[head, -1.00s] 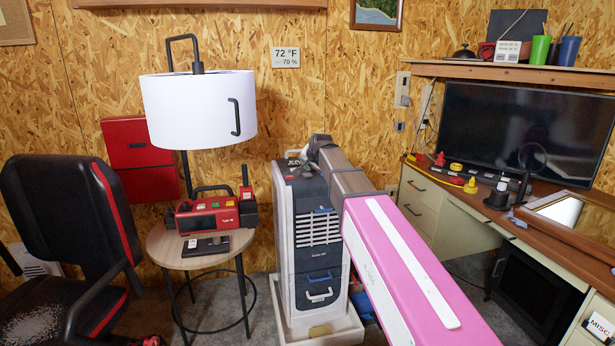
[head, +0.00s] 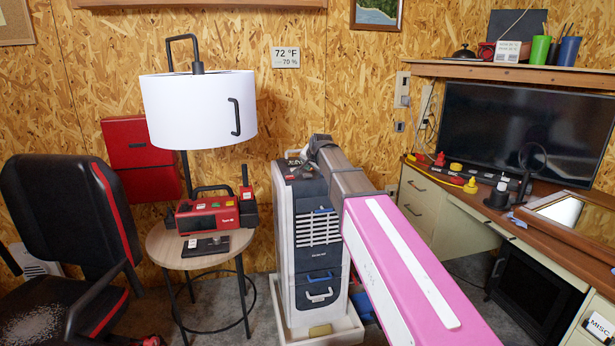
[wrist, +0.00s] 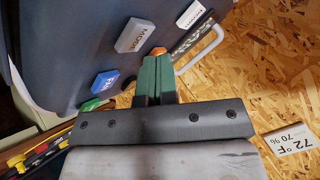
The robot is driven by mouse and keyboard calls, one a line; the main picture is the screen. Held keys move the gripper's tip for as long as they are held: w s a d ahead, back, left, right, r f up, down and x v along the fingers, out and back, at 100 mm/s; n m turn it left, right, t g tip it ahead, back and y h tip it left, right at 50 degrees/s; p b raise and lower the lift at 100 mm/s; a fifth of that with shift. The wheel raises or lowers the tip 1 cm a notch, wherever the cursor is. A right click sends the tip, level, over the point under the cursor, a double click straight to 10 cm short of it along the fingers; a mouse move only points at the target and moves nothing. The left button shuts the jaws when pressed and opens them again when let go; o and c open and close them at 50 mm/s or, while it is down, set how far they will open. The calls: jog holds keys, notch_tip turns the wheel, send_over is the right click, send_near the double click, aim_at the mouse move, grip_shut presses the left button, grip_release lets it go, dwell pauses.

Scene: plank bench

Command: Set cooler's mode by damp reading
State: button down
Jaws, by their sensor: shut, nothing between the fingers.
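The cooler (head: 322,258) is a tall white and dark grey unit with front vents, standing in the head view's middle. A wall display (head: 285,57) reads 72 °F and 70 %; it also shows in the wrist view (wrist: 292,139). In the wrist view the cooler's dark panel carries a grey button marked MODE (wrist: 134,35), a blue button (wrist: 105,81), a green button (wrist: 89,104) and a white labelled button (wrist: 191,14). My gripper (wrist: 155,58) is shut and empty, its green fingertips in front of an orange button (wrist: 158,51) that they partly hide. I cannot tell whether they touch it.
A round side table (head: 165,245) with a red device (head: 207,214) stands left of the cooler, beside a white-shaded lamp (head: 198,110) and a black chair (head: 60,220). A cluttered desk (head: 470,205) with a monitor (head: 520,130) stands at the right.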

aim_at(309, 175)
jog(key=shift+f, duration=0.15)
dwell(0.4)
jog(key=shift+f, duration=0.3)
jog(key=shift+f, duration=0.4)
dwell(1.0)
jog(key=shift+r, duration=0.9)
jog(key=shift+r, duration=2.5)
dwell(0.8)
